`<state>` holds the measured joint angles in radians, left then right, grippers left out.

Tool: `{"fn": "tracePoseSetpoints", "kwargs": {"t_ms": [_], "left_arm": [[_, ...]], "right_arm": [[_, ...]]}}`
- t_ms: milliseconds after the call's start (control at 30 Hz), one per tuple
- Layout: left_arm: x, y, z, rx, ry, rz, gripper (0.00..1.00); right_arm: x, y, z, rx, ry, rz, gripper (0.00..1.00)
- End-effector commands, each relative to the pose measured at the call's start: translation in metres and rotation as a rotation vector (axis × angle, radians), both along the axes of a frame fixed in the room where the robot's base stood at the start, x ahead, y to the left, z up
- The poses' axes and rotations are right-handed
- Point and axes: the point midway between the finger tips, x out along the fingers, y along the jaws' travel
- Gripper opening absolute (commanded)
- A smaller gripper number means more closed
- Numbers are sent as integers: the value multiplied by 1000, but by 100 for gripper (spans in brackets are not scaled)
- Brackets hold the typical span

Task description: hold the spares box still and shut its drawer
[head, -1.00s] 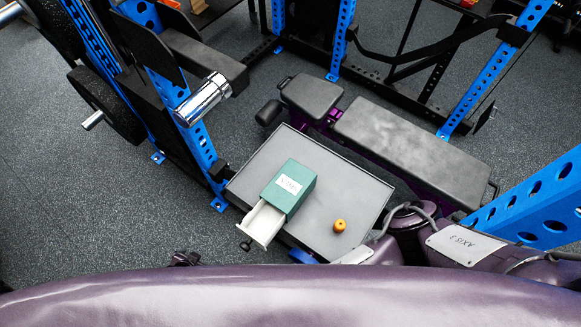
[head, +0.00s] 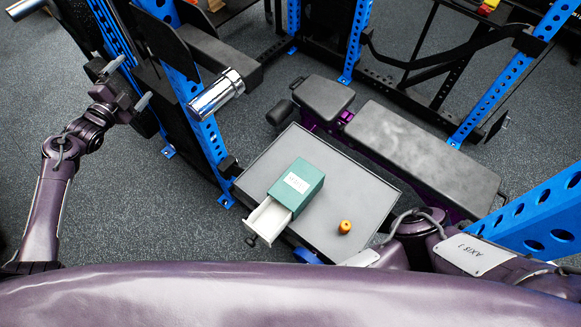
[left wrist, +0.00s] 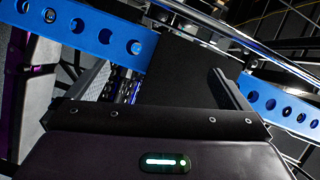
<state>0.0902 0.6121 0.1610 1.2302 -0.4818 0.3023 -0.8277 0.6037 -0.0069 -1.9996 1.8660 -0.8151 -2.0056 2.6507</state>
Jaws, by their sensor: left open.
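The green spares box (head: 308,180) with a white label sits on a grey tray-like table top (head: 345,190). Its white drawer (head: 268,219) is pulled out toward the lower left, with a dark knob (head: 251,241) on its front. The drawer looks empty. My left gripper (head: 130,82) is raised at the upper left, open and empty, well apart from the box. The left wrist view shows its dark housing (left wrist: 160,140) but not the box. My right arm is beside the table's right side; its gripper is not visible.
A small orange-yellow object (head: 345,227) stands on the table right of the box. A blue rack upright (head: 208,135) with a chrome bar end (head: 215,92) stands between my left gripper and the table. A black bench (head: 425,155) lies behind. Floor at left is clear.

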Motion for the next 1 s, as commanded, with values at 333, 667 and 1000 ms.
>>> {"fn": "tracePoseSetpoints", "kwargs": {"t_ms": [333, 667, 1000], "left_arm": [[9, -14, 211, 367, -430, -193, 100], [-19, -128, 351, 727, -770, -482, 100], [9, -316, 275, 760, -541, -853, 100]], "right_arm": [[0, 0, 0, 0, 0, 0, 36], [0, 0, 0, 0, 0, 0, 36], [0, 0, 0, 0, 0, 0, 36]]}}
